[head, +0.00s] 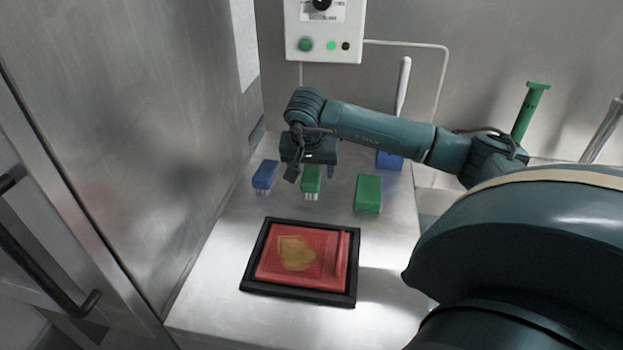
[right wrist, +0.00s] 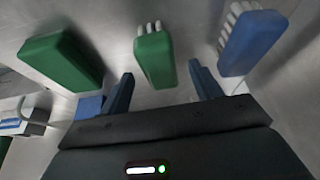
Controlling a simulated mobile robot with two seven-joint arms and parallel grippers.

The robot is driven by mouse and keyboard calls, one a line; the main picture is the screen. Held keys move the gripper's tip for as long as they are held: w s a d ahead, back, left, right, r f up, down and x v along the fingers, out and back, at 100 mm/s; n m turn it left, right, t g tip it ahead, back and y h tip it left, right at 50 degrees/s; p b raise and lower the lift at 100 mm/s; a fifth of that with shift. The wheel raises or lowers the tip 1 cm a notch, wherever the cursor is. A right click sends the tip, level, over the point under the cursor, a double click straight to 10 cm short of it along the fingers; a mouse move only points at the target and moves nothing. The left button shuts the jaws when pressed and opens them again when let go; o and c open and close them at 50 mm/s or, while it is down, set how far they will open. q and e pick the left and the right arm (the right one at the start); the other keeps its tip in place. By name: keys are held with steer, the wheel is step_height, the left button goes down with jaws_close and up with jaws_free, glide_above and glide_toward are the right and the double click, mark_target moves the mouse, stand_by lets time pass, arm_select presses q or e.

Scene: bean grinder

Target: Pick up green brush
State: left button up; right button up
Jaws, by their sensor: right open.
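The green brush (head: 311,180) lies on the steel counter below my right gripper, its pale bristles toward the front. My right gripper (head: 307,165) is open and points down over it. In the right wrist view the green brush (right wrist: 157,62) shows between the two open fingers of the gripper (right wrist: 161,71), slightly beyond their tips. I see no contact between fingers and brush. The gripper hides the brush's rear part in the head view. My left gripper is not in view.
A blue brush (head: 265,175) lies to the left and a green block (head: 368,193) to the right. A blue-headed tool (head: 390,160) stands behind the block. A black-framed tray (head: 258,288) with a red piece sits in front. A control box (head: 325,48) hangs on the back wall.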

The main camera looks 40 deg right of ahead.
mark_target(311, 172)
steer(key=shift+x, duration=1.2)
steer(key=c, duration=1.1)
steer(key=shift+r, duration=0.1)
step_height(311, 172, up, 10)
steer(key=o, duration=0.4)
steer(key=shift+c, duration=1.3)
